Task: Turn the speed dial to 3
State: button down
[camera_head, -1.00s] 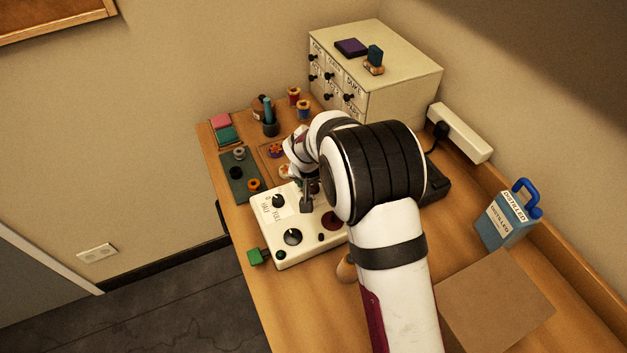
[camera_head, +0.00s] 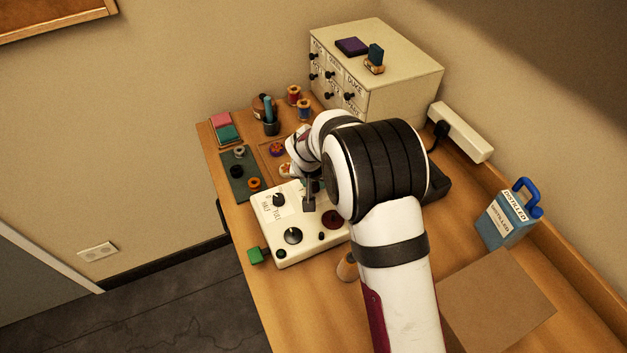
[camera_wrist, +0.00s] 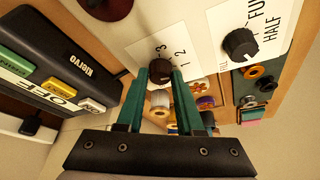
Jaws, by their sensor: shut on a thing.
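The speed dial (camera_wrist: 160,72) is a small dark knob on a white panel, with the numbers 3, 2 and 1 printed beside it in the wrist view. My gripper (camera_wrist: 160,74) has its two green fingers closed on either side of the dial. I cannot make out which number the dial's pointer faces. In the head view my gripper (camera_head: 309,203) is over the cream control box (camera_head: 268,231), and my arm hides the dial there.
Another black knob (camera_wrist: 240,44) has FULL and HALF labels. A black device (camera_wrist: 70,68) with coloured buttons lies close beside the box. Spools and small pots stand behind it.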

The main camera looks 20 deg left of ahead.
jog(key=n+y, duration=0.1)
jog(key=n, duration=0.2)
jog(key=n+g+y, duration=0.1)
jog(key=n, duration=0.3)
jog(key=shift+w+d, duration=0.1)
jog(key=shift+d, duration=0.1)
jog(key=n+g, duration=0.1)
jog(key=n, duration=0.2)
jog(key=n+g+y, duration=0.1)
jog(key=n, duration=0.2)
jog(key=shift+w+n+g, duration=0.1)
jog(key=shift+n+g, duration=0.3)
jog(key=c, duration=0.5)
grip_release()
jog(key=shift+c, duration=0.2)
jog(key=shift+y, duration=0.3)
